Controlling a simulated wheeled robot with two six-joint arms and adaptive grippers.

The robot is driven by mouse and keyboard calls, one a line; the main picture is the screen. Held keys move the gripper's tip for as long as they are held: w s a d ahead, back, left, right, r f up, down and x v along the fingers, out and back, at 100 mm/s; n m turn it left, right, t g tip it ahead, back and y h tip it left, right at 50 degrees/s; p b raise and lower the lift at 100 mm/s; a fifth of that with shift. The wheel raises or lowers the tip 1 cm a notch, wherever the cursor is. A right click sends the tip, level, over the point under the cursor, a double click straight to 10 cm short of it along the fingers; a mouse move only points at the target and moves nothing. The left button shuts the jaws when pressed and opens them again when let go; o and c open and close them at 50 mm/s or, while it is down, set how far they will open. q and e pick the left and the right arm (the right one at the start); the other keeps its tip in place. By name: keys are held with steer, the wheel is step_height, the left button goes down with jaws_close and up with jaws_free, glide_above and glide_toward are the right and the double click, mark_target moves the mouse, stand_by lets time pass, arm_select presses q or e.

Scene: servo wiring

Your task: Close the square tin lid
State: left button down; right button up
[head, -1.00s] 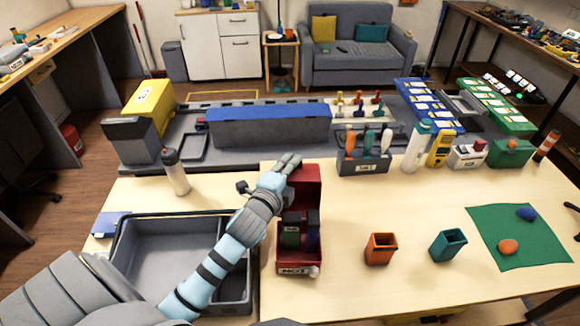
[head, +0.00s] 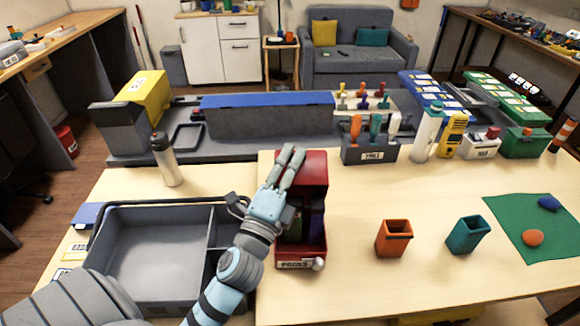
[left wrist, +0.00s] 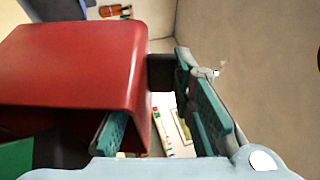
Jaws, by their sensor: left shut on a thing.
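The red square tin (head: 301,259) stands on the wooden table with a label on its front and dark and green things inside. Its red lid (head: 314,170) is raised at the back of the tin, so the tin is open. My left gripper (head: 290,156) is at the left side of the lid. In the left wrist view the red lid (left wrist: 75,65) fills the left, with one teal finger inside its rim and the other outside. The gripper is shut on the lid's edge; the exact contact is partly hidden. My right gripper is not in view.
A grey divided tray (head: 150,255) lies left of the tin, partly behind my arm. An orange cup (head: 393,240) and a teal cup (head: 467,235) stand to the right. A steel bottle (head: 166,160) stands at back left. A tool rack (head: 370,152) stands behind.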

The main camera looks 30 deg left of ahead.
arm_select(q)
steer(key=shift+s+d+f, duration=0.1)
steer(key=shift+s+d, duration=0.2)
steer(key=shift+s, duration=0.15)
steer(key=c, duration=1.4)
jaws_free()
steer(key=v, duration=1.2)
